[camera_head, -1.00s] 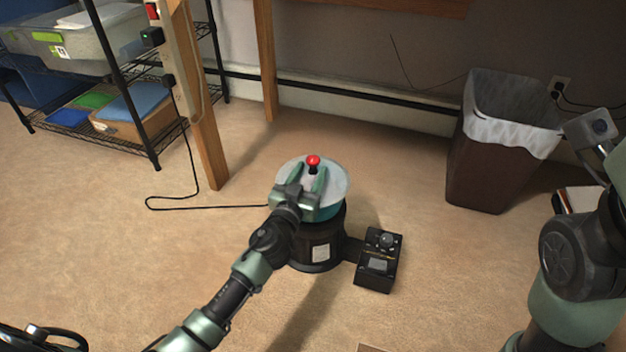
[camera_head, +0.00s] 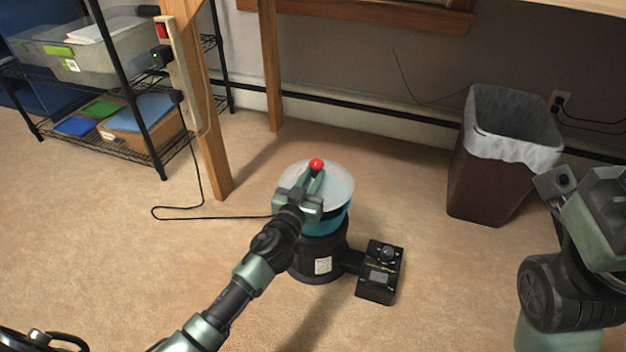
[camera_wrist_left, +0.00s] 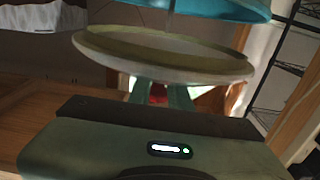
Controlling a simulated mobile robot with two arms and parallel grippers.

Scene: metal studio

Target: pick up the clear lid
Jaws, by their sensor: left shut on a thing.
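The clear lid (camera_head: 340,186) is a pale translucent disc with a red knob (camera_head: 316,164) on top. My left gripper (camera_head: 313,180) is shut on the knob. The lid is above a teal pot (camera_head: 341,222) seated in a black base (camera_head: 308,265). In the left wrist view, the lid (camera_wrist_left: 165,69) is held by my left gripper (camera_wrist_left: 158,96), with a visible gap between it and the teal pot (camera_wrist_left: 205,8). The fingers partly hide the knob.
A black control box (camera_head: 380,272) joins the base on its right. A lined brown bin (camera_head: 490,178) stands back right. A wooden post (camera_head: 207,120) and wire shelf (camera_head: 150,158) stand left. A black cord crosses the carpet. Carpet in front is clear.

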